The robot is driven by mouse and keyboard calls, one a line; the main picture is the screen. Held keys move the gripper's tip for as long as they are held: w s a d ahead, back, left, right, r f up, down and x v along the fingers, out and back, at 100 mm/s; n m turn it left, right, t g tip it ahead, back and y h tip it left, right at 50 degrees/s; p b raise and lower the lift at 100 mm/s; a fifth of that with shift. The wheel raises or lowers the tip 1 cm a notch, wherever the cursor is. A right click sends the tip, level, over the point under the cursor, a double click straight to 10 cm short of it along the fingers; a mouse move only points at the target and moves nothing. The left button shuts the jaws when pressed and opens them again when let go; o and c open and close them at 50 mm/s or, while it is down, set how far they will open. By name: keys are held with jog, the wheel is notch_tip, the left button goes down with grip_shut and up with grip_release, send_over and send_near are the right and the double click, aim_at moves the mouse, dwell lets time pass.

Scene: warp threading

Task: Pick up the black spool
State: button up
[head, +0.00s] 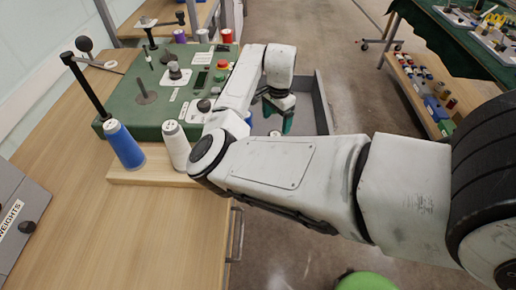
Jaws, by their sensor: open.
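I cannot make out a black spool in the head view; part of the bench is hidden behind my arm. My gripper (279,116) points down with green fingertips, open, over or inside a grey open-topped bin (322,103) beyond the forearm. I see nothing held between the fingers, though they are small and partly hidden. A blue spool (122,144) and a white spool (176,144) stand upright on a wooden ledge (150,178), left of my arm.
A green machine bed (130,108) with posts and a red button lies behind the spools. Purple (180,36) and red (226,35) spools stand beyond it. A weights box (20,225) is at left. The front bench (130,240) is clear. A shelf (420,90) stands right.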

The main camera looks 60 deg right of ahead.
aim_at(275, 135)
notch_tip(275, 135, down, 5)
jog(key=shift+w+a+r, duration=0.1)
jog(key=shift+d+f, duration=0.2)
jog(key=shift+f, duration=1.25)
jog(key=shift+d+f, duration=0.15)
jog(key=shift+f, duration=1.3)
jog(key=shift+c, duration=0.2)
jog(key=c, duration=1.1)
